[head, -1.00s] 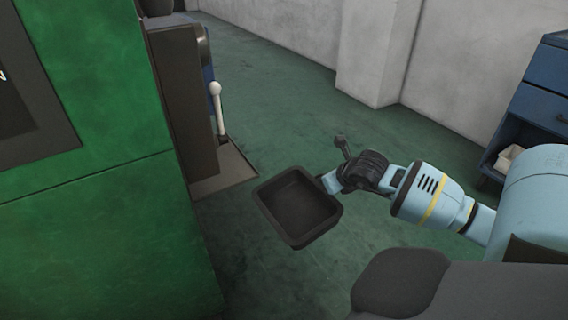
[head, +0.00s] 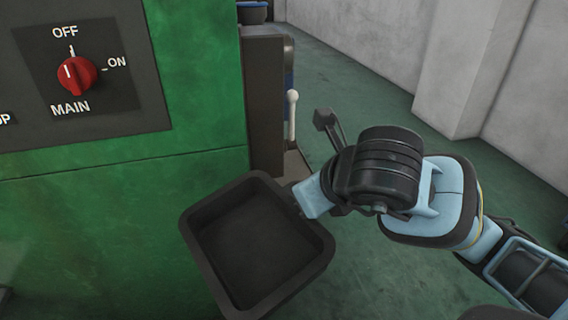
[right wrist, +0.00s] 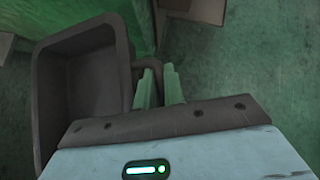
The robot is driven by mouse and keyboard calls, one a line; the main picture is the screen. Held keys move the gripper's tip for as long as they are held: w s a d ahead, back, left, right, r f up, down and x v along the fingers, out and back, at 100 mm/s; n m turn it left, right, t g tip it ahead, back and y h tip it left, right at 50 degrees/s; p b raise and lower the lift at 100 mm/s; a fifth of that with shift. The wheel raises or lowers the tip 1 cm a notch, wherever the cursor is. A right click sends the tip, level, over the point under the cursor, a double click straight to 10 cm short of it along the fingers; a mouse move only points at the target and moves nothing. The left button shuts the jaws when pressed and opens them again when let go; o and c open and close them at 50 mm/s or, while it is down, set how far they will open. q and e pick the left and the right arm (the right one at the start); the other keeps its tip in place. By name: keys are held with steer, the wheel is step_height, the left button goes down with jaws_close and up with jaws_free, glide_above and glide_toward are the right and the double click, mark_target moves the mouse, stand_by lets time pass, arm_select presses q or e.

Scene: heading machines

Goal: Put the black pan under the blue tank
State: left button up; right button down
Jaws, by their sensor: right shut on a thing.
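The black pan (head: 262,245) is an empty rectangular tray with raised walls. It hangs tilted in the air in front of the green machine. My left gripper is not in view.
The green machine (head: 120,220) with a red main switch (head: 75,75) fills the left, close to the pan. A brown panel (head: 263,100) and a white-knobbed lever (head: 292,112) stand behind the pan. Green floor (head: 350,70) is free toward the pale wall (head: 460,60).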

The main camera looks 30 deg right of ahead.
mark_target(288, 206)
steer(key=shift+n, duration=0.3)
steer(key=a+r, duration=0.1)
steer(key=a, duration=0.1)
steer(key=a+r, duration=0.2)
steer(key=shift+s+r, duration=0.2)
steer(key=shift+r, duration=0.1)
steer(key=shift+s+a+r, duration=0.1)
